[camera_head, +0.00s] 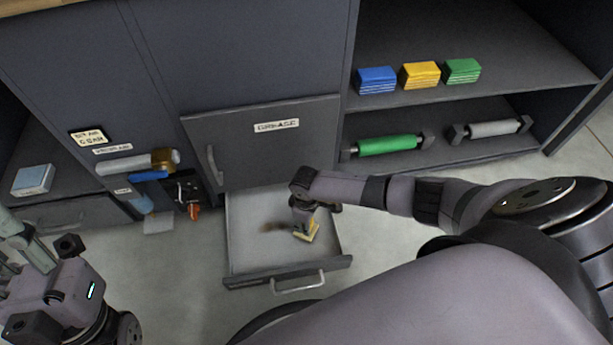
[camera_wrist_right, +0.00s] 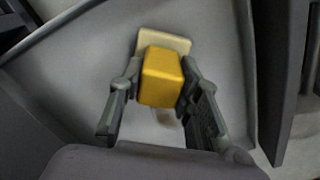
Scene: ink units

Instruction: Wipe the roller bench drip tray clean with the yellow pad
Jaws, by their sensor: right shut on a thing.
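The drip tray (camera_head: 250,255) is a pulled-out grey drawer with a handle at its front, below a grey panel. A brown smear (camera_head: 272,227) lies on its floor, left of the yellow pad (camera_head: 309,231). My right gripper (camera_head: 303,217) reaches down into the tray and is shut on the pad. In the right wrist view the pad shows a yellow block grip (camera_wrist_right: 161,78) over a pale base (camera_wrist_right: 178,43), between the two fingers. Whether the base touches the tray floor is hard to tell. My left gripper (camera_head: 28,250) is at the far left, away from the tray; its jaw state is unclear.
A shelf at the right holds blue (camera_head: 376,80), yellow (camera_head: 420,75) and green (camera_head: 461,71) stacks. Below lie a green roller (camera_head: 390,145) and a grey roller (camera_head: 493,128). Tools hang left of the tray. A pale blue box (camera_head: 33,179) sits at the left.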

